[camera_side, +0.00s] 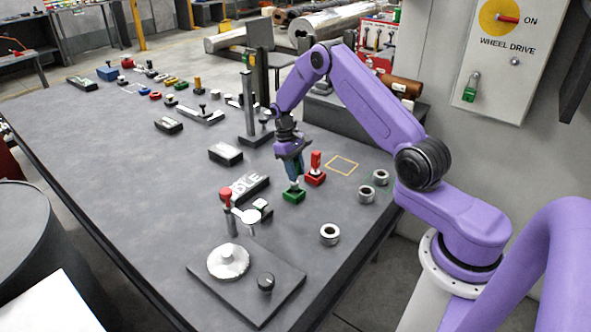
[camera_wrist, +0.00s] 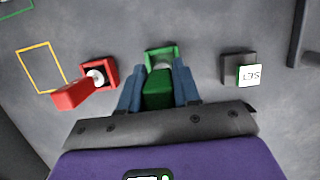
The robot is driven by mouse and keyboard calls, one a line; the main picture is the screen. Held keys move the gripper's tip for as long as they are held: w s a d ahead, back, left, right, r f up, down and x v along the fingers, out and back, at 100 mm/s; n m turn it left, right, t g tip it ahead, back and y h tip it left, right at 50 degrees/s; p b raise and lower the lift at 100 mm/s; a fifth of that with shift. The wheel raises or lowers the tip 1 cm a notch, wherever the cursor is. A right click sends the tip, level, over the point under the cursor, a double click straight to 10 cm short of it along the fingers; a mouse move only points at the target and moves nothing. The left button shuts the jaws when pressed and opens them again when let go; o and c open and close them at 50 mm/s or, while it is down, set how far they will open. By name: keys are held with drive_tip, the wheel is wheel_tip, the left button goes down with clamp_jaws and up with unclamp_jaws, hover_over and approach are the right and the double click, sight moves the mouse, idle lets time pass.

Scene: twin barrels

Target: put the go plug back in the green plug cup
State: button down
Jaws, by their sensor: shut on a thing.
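The green plug cup (camera_side: 293,197) sits on the grey bench directly below my gripper (camera_side: 292,177). It also shows in the wrist view (camera_wrist: 162,49), just beyond the fingertips. In the wrist view my gripper (camera_wrist: 158,80) is shut on the go plug (camera_wrist: 158,96), whose green handle lies between the blue fingers. A pale shaft shows between the handle and the cup, in line with the cup's middle. In the side view the fingers hide most of the plug. I cannot tell how deep the shaft's tip is in the cup.
A red cup (camera_side: 316,179) with a red plug (camera_side: 316,159) stands close beside the green cup. A dark cup (camera_wrist: 232,66) with a SET plug (camera_wrist: 250,75) is on the other side. A yellow outline (camera_side: 342,165) and a metal ring (camera_side: 330,234) lie nearby.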

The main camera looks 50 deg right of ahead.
drive_tip(key=shift+f, duration=1.5)
drive_tip(key=c, duration=0.7)
unclamp_jaws()
drive_tip(key=v, duration=1.7)
drive_tip(key=shift+r, duration=0.2)
